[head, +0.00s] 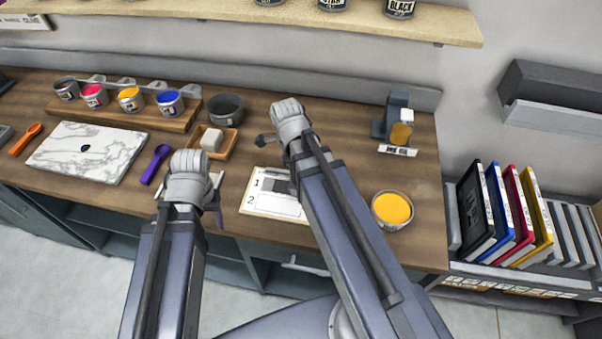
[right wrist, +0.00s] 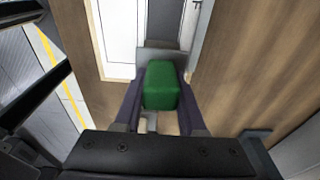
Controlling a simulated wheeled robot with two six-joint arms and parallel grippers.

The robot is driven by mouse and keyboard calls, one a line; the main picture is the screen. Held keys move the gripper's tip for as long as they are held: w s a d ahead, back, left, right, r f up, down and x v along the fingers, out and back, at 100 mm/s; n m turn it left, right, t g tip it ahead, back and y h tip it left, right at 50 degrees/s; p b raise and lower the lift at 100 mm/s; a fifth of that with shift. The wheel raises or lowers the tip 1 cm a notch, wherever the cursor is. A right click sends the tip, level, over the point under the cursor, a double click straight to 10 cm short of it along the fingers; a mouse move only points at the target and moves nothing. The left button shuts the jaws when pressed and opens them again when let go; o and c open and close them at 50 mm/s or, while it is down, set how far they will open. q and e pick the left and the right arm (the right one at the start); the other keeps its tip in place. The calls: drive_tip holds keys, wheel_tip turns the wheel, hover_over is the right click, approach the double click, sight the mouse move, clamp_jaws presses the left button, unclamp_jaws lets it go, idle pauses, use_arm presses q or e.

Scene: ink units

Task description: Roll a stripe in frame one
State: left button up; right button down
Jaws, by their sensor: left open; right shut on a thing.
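The white card (head: 265,208) with frames marked 1 and 2 lies on the wooden bench. A grey patch (head: 279,187) shows in frame one, partly behind my right arm. In the right wrist view, my right gripper (right wrist: 158,90) is shut on the green handle (right wrist: 163,86) of a tool, with a grey piece (right wrist: 154,58) at its far end over the card (right wrist: 116,42). A grey band (right wrist: 166,20) shows beyond it. I cannot tell if the tool touches the card. My left gripper (head: 205,197) is open, left of the card, its fingers mostly hidden.
A marble slab (head: 85,148), purple spoon (head: 156,163) and small wooden tray (head: 229,142) lie left. Several ink cans stand in a wooden rack (head: 120,112) behind. An open yellow can (head: 392,210) stands right of my right arm. A grey stand (head: 392,115) is at the back right.

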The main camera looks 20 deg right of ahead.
drive_tip(key=shift+w+a, duration=0.35)
drive_tip(key=shift+a, duration=0.2)
drive_tip(key=shift+w+a, duration=0.35)
drive_tip(key=shift+a, duration=0.2)
